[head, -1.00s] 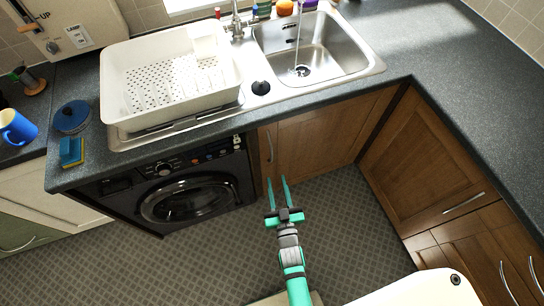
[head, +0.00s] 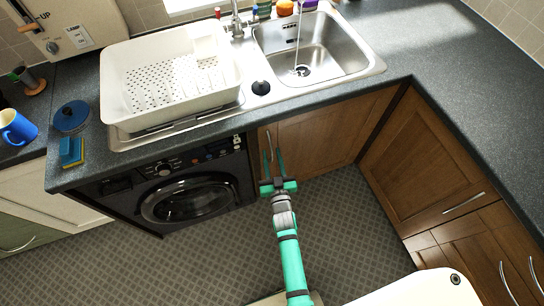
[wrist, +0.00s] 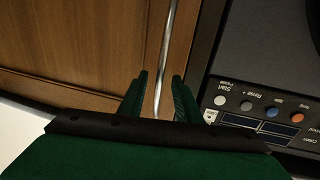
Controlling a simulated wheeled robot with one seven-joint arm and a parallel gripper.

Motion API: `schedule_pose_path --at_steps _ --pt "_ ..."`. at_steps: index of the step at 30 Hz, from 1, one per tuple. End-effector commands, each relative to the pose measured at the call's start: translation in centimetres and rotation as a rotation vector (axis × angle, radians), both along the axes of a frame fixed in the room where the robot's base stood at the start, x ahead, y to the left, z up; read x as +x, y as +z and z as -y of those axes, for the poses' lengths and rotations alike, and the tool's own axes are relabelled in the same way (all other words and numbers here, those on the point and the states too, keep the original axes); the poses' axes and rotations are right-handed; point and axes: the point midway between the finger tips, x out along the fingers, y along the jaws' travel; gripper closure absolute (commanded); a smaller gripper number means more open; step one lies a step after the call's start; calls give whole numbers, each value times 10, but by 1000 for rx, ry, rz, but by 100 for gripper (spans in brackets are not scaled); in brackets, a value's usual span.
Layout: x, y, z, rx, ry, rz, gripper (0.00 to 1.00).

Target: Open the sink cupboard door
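The sink cupboard door (head: 325,137) is brown wood, below the sink, and looks shut. Its silver bar handle (head: 269,143) is near the door's left edge; in the wrist view the handle (wrist: 166,60) runs down between my two fingers. My gripper (head: 274,160) is green, with its fingers pointing at the handle. In the wrist view my gripper (wrist: 160,95) is open, one finger on each side of the handle, with a gap visible at least on the left. The handle's lower end in that view is partly hidden by my gripper.
A black washing machine (head: 185,190) stands just left of the door; its button panel (wrist: 255,110) is close to my right finger in the wrist view. Another wooden cupboard (head: 425,165) stands at right. Water runs into the sink (head: 320,60). The floor (head: 345,220) before the door is clear.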

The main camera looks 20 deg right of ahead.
Motion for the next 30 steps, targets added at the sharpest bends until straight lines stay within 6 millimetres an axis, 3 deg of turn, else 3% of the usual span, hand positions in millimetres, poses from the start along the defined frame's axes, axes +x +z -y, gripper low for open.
schedule_pose_path --at_steps 7,11,22,30 --pt "0 0 0 -1 0 -1 72" --pt "0 0 0 -1 0 -1 100" --pt "-5 -1 1 -1 10 -3 100" --pt "-30 -2 8 -4 56 -6 100"
